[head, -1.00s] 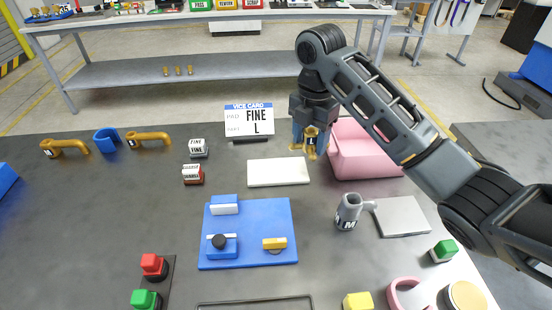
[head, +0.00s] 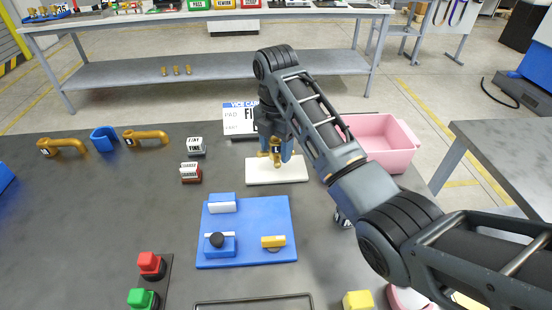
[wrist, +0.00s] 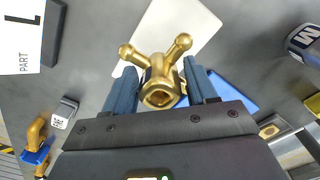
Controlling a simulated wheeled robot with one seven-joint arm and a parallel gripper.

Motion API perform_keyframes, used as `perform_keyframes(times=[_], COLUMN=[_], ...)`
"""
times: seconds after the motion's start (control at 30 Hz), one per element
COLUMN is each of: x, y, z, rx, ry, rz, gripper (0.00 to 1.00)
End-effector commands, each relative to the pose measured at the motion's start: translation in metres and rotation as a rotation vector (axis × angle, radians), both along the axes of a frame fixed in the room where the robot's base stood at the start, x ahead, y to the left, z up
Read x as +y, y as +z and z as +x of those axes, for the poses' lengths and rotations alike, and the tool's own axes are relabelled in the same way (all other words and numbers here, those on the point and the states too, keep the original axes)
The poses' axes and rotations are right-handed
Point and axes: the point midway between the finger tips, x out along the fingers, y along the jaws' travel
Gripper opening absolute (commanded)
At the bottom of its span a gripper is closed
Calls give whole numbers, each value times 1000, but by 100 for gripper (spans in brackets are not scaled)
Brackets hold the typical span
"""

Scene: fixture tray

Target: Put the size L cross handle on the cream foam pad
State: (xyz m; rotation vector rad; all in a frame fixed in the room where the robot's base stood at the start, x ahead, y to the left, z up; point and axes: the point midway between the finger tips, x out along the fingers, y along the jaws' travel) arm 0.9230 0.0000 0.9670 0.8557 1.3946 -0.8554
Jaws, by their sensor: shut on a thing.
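A brass cross handle (wrist: 160,85) is held between the blue fingers of my gripper (wrist: 157,90) in the wrist view. In the head view the same brass piece shows below my gripper (head: 276,150). The cream foam pad (head: 262,172) lies flat on the dark table, and the gripper hangs over its far edge. In the wrist view the pad (wrist: 190,25) lies beyond the handle. I cannot tell the exact gap between handle and pad.
A card reading "PART L" (wrist: 22,35) stands behind the pad. A pink bin (head: 385,155) is to the right. A blue fixture plate (head: 247,245) lies in front of the pad. Two stamp-like blocks (head: 190,172) and brass lever handles (head: 62,146) are to the left.

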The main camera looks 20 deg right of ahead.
Motion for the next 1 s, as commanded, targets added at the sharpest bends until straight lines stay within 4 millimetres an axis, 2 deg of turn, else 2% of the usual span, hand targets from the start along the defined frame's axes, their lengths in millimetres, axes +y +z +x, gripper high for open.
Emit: perform_keyframes(times=[0.27, 0.7, 0.73, 1.0], x=[0, 0, 0, 0], y=[-33, -40, -41, -40], z=[-1, 0, 0, -1], rx=[2, 0, 1, 1], ry=[0, 0, 0, 0], rz=[0, 0, 0, 0], gripper=[32, 32, 59, 82])
